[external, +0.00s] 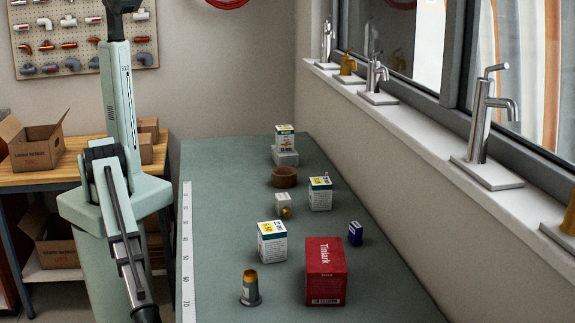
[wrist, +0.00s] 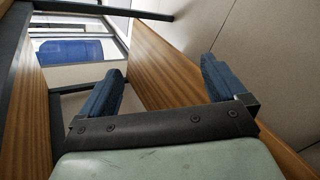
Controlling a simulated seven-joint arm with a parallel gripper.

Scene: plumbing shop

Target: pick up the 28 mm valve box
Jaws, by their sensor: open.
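Three white boxes with yellow, blue and green labels stand on the grey-green bench in the external view: a near one (external: 272,243), a middle one (external: 320,194) and a far one (external: 284,138). The far one sits on a small grey block (external: 285,157). Their sizes are too small to read surely, so I cannot tell which is the 28 mm valve box. My gripper (wrist: 164,80) shows in the wrist view, its two blue fingers wide apart with nothing between them. It faces wooden panels and a wall; no box shows there.
A red box (external: 326,272) and a grey fitting with an orange top (external: 250,288) stand at the bench's near end. The wall and sill bound the right side.

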